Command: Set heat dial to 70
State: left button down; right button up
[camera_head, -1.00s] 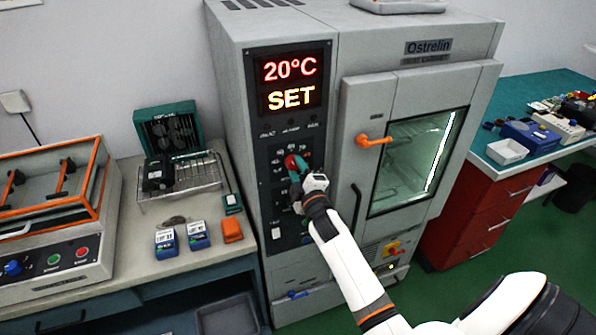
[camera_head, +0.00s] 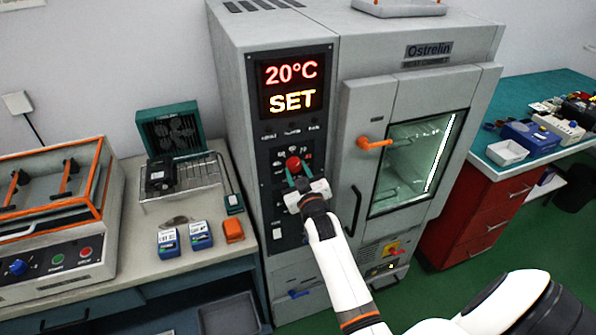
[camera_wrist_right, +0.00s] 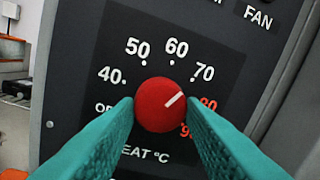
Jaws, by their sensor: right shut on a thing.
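The red heat dial (camera_head: 293,163) is on the dark control panel of the grey cabinet. In the right wrist view, the dial (camera_wrist_right: 157,108) has a white pointer line aimed to the upper right, close to the 70 mark and perhaps slightly toward 80. My right gripper (camera_head: 295,174) is shut on the dial, with one green finger on each side. In the right wrist view, the fingers hide part of the lower scale and the OFF label. The display (camera_head: 291,86) reads 20°C and SET. My left gripper is not in view.
The cabinet's glass door (camera_head: 416,165) is closed, with an orange handle (camera_head: 374,143) to the right of the panel. A bench (camera_head: 190,262) on the left holds a wire rack, a fan unit and small blue boxes. A teal-topped bench (camera_head: 535,165) stands at the right.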

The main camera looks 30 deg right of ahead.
jog(key=shift+m, duration=0.9)
jog(key=shift+f, duration=0.1)
jog(key=o, duration=1)
jog(key=b+v, duration=0.3)
jog(key=v, duration=0.9)
jog(key=shift+a, duration=0.1)
